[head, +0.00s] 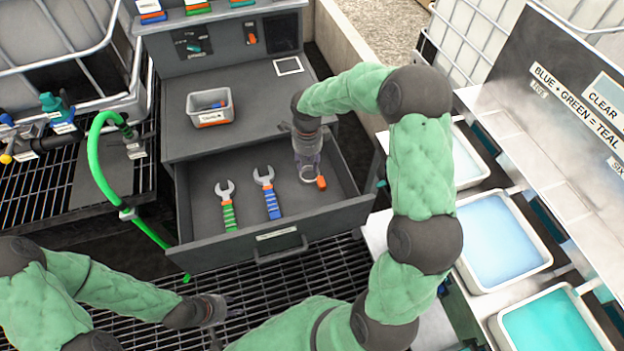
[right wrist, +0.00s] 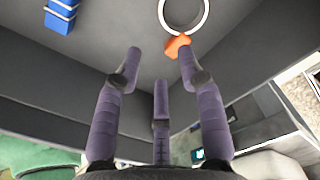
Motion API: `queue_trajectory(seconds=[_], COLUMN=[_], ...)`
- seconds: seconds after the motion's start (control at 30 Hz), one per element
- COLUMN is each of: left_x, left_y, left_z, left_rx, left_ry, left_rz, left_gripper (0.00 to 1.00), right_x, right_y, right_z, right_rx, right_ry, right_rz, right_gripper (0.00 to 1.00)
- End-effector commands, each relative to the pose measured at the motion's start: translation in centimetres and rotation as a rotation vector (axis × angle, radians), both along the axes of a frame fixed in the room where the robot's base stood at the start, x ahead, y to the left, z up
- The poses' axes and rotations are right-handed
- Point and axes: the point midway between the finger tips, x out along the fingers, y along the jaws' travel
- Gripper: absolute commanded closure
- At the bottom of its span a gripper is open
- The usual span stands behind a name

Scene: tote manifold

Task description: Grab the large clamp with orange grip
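The clamp with the orange grip (head: 321,182) lies in the open drawer, right of the other tools. My right gripper (head: 308,170) is over it and hides part of it. In the right wrist view its pale ring and short orange grip (right wrist: 176,46) lie ahead of the fingertips, the grip by the right-hand finger. My right gripper (right wrist: 159,60) has its purple fingers spread, with nothing between them; contact with the clamp cannot be told. My left gripper (head: 226,308) is low over the grating, away from the drawer; its fingers are too unclear to read.
A green-handled wrench (head: 228,212) and a blue-handled wrench (head: 269,196) lie left in the drawer (head: 283,240), whose walls surround the tools. A grey bin (head: 210,107) stands on the worktop. A green hose (head: 97,165) is at left. Trays of liquid (head: 548,258) are at right.

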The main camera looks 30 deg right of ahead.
Motion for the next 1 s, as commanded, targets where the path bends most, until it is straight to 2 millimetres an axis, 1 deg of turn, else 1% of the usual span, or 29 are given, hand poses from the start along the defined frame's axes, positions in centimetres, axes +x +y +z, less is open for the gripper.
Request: queue_trajectory(seconds=[0.03, 0.17, 0.27, 0.5, 0.77, 1.0], left_x=[0.0, 0.0, 0.0, 0.0, 0.0, 0.0], left_y=[0.0, 0.0, 0.0, 0.0, 0.0, 0.0], left_z=[-0.6, -0.8, -1.1, -2.3, -3.0, -4.7], left_rx=[0.000, 0.000, 0.000, 0.000, 0.000, 0.000], left_ry=[0.000, 0.000, 0.000, 0.000, 0.000, 0.000], left_rz=[0.000, 0.000, 0.000, 0.000, 0.000, 0.000], left_gripper=[0.60, 0.60, 0.60, 0.60, 0.60, 0.60], right_x=[0.0, 0.0, 0.0, 0.0, 0.0, 0.1], right_y=[0.0, 0.0, 0.0, 0.0, -0.1, -0.2], right_z=[-0.6, -1.1, -2.0, -5.5, -7.2, -10.6], right_rx=[0.000, 0.000, 0.000, 0.001, 0.000, 0.000], right_ry=[0.000, 0.000, 0.001, 0.001, 0.000, 0.002], right_rz=[0.000, 0.000, 0.000, -0.001, 0.000, 0.001], right_gripper=[0.61, 0.61, 0.61, 0.61, 0.61, 0.61])
